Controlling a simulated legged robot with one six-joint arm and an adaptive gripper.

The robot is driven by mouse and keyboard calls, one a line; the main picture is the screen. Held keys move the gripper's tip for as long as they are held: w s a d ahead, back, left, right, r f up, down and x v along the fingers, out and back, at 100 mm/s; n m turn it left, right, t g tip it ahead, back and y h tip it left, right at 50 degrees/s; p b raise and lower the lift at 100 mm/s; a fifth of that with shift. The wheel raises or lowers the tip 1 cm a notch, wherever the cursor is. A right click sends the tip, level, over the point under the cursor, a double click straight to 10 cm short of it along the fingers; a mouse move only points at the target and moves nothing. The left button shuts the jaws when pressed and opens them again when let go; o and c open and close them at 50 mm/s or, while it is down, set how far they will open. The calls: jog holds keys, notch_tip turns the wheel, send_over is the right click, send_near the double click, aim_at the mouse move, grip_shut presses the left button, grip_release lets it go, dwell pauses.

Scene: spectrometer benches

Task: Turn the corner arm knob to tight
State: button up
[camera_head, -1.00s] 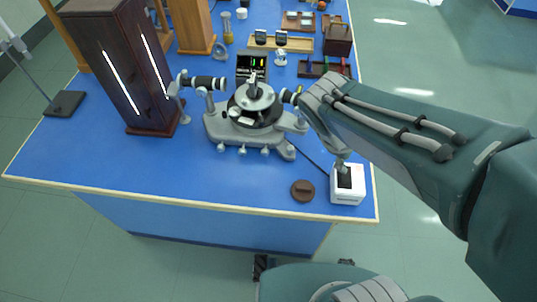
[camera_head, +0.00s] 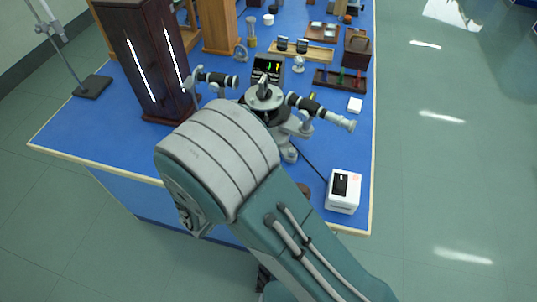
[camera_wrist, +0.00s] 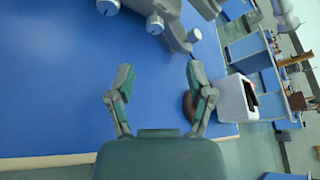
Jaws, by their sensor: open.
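The grey spectrometer (camera_head: 264,97) stands on the blue bench, with a telescope tube to its right and a collimator tube to its left. My arm covers the front of its base in the head view. In the wrist view part of the grey base (camera_wrist: 178,36) shows at the top. Round grey knobs sit along it: a left knob (camera_wrist: 108,7), a middle knob (camera_wrist: 155,25) and a right knob (camera_wrist: 194,35). I cannot tell which is the corner arm knob. My gripper (camera_wrist: 160,80) is open and empty over bare bench, apart from the knobs. It is hidden in the head view.
A white box (camera_head: 343,191) stands at the bench's front right corner; it also shows in the wrist view (camera_wrist: 233,98). A brown round object (camera_wrist: 188,106) lies beside the right finger. A dark wooden cabinet (camera_head: 141,50) stands left of the spectrometer. Trays fill the back.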

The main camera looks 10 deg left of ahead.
jog(key=shift+s+a+f+n, duration=0.1)
jog(key=shift+a+f+n, duration=0.2)
jog(key=shift+w+d, duration=0.1)
jog(key=shift+w, duration=0.1)
jog(key=x, duration=1)
jog(key=shift+w, duration=0.2)
grip_shut()
